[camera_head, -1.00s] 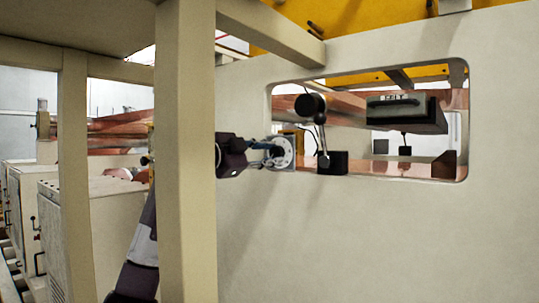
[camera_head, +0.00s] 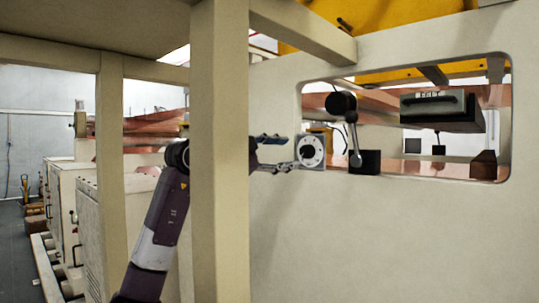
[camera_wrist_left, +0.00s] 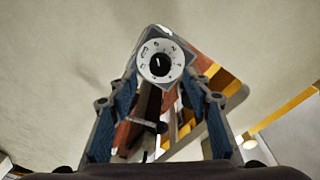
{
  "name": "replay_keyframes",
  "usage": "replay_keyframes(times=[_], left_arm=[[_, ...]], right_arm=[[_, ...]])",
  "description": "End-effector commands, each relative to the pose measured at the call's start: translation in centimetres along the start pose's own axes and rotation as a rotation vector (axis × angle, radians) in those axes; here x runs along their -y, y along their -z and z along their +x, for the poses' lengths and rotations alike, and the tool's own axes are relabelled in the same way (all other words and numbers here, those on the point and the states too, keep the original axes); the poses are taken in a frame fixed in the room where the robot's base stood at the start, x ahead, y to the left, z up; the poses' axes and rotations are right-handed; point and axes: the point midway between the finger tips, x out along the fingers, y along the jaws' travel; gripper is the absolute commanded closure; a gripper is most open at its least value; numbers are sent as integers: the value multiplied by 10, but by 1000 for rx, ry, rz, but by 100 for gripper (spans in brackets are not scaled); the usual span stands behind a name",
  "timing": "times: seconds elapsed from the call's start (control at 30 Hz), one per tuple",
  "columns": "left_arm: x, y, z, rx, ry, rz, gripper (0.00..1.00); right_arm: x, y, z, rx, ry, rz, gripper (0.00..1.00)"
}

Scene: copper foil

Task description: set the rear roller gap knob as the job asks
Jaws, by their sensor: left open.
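The rear roller gap knob is a dark round knob (camera_head: 308,151) on a white dial with marks, set on a square plate at the left edge of the window opening. In the left wrist view the knob (camera_wrist_left: 160,63) shows a white pointer line, tilted a little from upright; the dial's numbers are too small to read. My left gripper (camera_head: 290,153) is open and empty, just left of the dial, with its fingertips apart from it. In the left wrist view its fingers (camera_wrist_left: 160,78) stand on either side below the dial. My right gripper is out of view.
A cream post (camera_head: 220,200) crosses in front of my left arm. A black ball-ended lever (camera_head: 342,103) on a dark block (camera_head: 365,161) stands right of the dial. A grey box with a handle (camera_head: 440,108) and copper foil (camera_head: 412,169) show in the window.

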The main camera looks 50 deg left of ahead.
Motion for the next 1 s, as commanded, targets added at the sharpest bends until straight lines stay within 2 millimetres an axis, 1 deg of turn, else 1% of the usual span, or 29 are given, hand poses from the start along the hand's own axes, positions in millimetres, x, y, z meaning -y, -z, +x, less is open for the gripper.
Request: replay_keyframes(times=[0.03,0.2,0.4,0.6,1.0], left_arm=[[-1,-2,-10,5,-1,3,55],[-1,0,-36,3,-3,3,55],[-1,-1,-54,0,-2,-2,55],[-1,0,-62,1,-2,0,55],[0,0,-62,0,-1,-1,55]], right_arm=[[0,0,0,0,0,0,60],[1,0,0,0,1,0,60],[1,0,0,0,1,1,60],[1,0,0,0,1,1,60],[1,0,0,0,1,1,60]])
